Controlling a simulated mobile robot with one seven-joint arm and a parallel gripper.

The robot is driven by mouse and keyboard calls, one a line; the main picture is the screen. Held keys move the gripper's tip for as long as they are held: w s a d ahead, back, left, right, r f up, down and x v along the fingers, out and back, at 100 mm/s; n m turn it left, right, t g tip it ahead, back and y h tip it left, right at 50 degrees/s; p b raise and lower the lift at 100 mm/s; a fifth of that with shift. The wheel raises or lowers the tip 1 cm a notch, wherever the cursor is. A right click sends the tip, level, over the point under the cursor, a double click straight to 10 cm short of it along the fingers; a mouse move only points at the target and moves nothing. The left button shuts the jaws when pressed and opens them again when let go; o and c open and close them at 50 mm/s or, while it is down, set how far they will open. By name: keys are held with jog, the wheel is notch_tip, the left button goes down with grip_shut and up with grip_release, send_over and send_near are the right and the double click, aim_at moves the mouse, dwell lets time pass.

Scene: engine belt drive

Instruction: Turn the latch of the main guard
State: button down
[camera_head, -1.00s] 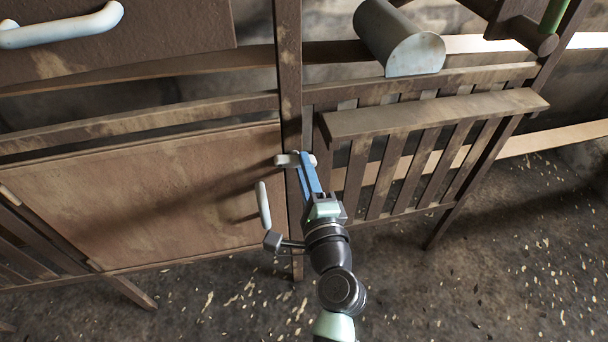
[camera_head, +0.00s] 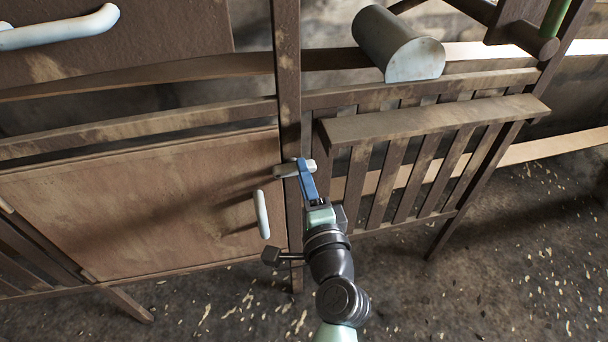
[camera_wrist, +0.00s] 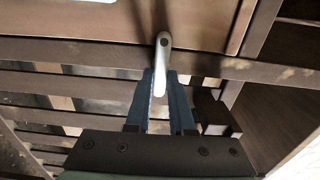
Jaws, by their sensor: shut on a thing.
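The latch (camera_head: 283,170) is a short pale grey bar on the dark upright post, at the upper right corner of the brown guard panel (camera_head: 140,195). It lies nearly level, its right end reaching past the post. My gripper (camera_head: 304,167) comes from the lower right, its blue fingers shut on the right part of the latch. In the wrist view the latch (camera_wrist: 162,58) runs down from the panel edge, and its lower end sits between the fingertips of my gripper (camera_wrist: 159,82).
A pale vertical handle (camera_head: 262,214) stands out from the panel, left of my wrist. A slatted guard with a top ledge (camera_head: 430,120) is close on the right. A grey half-round housing (camera_head: 400,45) is above it. The floor in front is open, with scattered chips.

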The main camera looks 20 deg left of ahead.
jog(key=c, duration=0.8)
grip_release()
jog(key=shift+s, duration=0.1)
jog(key=p+v, duration=0.1)
jog(key=v, duration=1.1)
jog(key=shift+s+d, duration=0.25)
jog(key=shift+s, duration=0.05)
